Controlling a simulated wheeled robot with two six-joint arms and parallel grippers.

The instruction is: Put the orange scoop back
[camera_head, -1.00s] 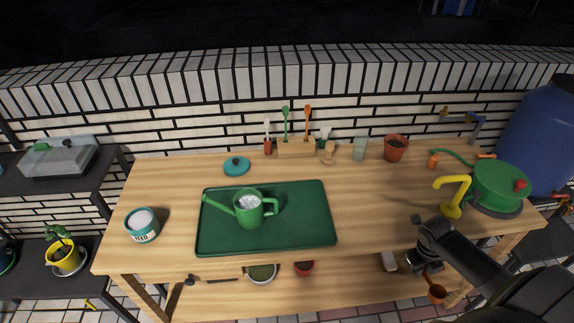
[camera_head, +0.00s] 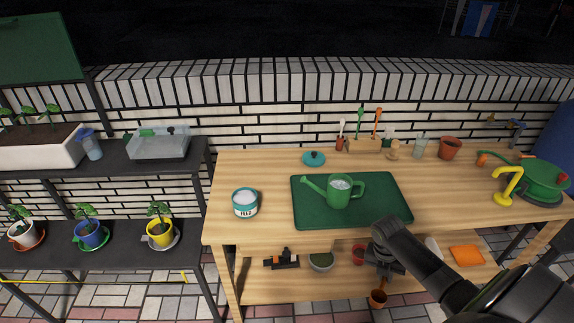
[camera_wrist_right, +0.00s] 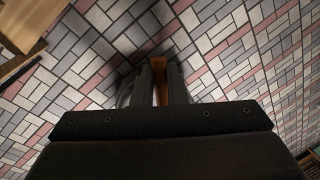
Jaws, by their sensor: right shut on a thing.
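The orange scoop (camera_head: 378,298) hangs bowl-down from my right gripper (camera_head: 383,277), in front of the bench and below the tabletop level. The gripper is shut on its handle. In the right wrist view the orange handle (camera_wrist_right: 159,68) shows between the two dark fingers (camera_wrist_right: 160,85), with the tiled floor beyond; the bowl is hidden there. My left gripper is not in view.
The wooden bench (camera_head: 270,180) holds a feed tin (camera_head: 245,203), a green tray (camera_head: 305,215) with a watering can (camera_head: 339,194), and a tool rack (camera_head: 363,145). Dark plant shelves (camera_head: 190,155) stand left.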

